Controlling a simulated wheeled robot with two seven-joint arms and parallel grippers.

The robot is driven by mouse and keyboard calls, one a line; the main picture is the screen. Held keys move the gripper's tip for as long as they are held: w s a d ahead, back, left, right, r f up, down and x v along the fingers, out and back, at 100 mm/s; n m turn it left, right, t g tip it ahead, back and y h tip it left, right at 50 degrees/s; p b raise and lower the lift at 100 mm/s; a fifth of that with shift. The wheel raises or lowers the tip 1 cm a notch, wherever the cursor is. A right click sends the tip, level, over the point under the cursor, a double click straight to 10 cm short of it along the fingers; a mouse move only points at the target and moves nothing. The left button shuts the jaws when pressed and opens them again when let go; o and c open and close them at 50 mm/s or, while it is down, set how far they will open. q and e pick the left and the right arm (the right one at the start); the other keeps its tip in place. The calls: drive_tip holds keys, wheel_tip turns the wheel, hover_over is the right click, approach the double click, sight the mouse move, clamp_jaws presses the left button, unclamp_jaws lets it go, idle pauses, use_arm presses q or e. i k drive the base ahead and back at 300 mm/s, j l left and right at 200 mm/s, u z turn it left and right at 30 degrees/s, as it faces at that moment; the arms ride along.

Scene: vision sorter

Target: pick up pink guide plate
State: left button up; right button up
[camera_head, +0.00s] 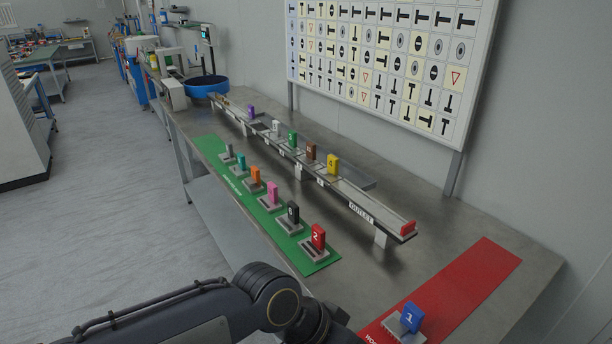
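The pink guide plate (272,194) stands upright in a small grey holder on the green mat (236,186). It is in the row between the orange plate (256,178) and the black plate (293,212). One of my dark arms crosses the bottom of the view from the left, in front of the table. Its gripper is outside the picture, and no other gripper shows.
A rail (350,195) with purple, white, green, brown and yellow plates runs behind the mat. The red plate (318,236) stands at the mat's near end. A blue plate (411,316) stands on the red mat (468,285). The tabletop between rail and red mat is clear.

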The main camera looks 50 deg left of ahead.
sight(269, 201)
drive_tip(key=k+j+u, duration=0.2)
drive_tip(key=j, duration=0.45)
drive_tip(key=k+j+u, duration=0.2)
drive_tip(key=j, duration=0.45)
drive_tip(key=j+u, duration=0.2)
drive_tip(key=j, duration=0.45)
drive_tip(key=k+j+u, duration=0.2)
drive_tip(key=j, duration=0.5)
drive_tip(key=i, duration=0.1)
